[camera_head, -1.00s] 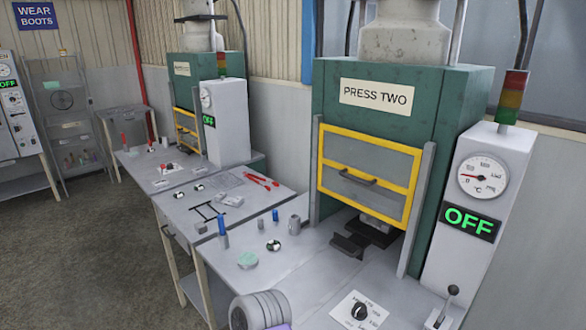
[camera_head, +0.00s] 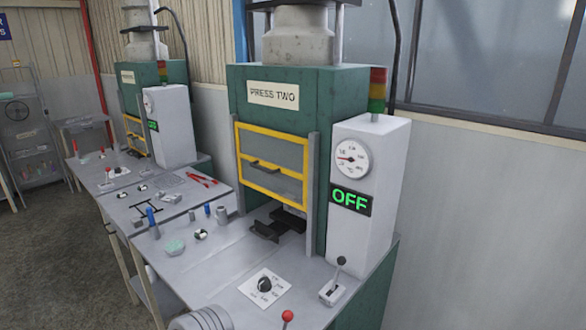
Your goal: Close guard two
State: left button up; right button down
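Guard two (camera_head: 271,190) is the yellow-framed panel with a dark handle (camera_head: 265,166) on the front of the green press two (camera_head: 320,115). It sits high between its grey side rails (camera_head: 312,180), with an open gap below it. Black plates (camera_head: 266,232) show in that gap above the bench. The guard's frame stands clear of the bench top. Neither of my grippers is in view.
The bench (camera_head: 215,265) holds a dial plate (camera_head: 265,286), a lever (camera_head: 338,275), a red-knobbed lever (camera_head: 287,317), a grey ribbed object (camera_head: 205,320) and small parts to the left. A control cabinet reading OFF (camera_head: 365,230) stands right. Another press (camera_head: 155,110) is behind left.

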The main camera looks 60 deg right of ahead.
aim_at(277, 167)
jog(key=k, duration=0.15)
jog(key=z, duration=1.05)
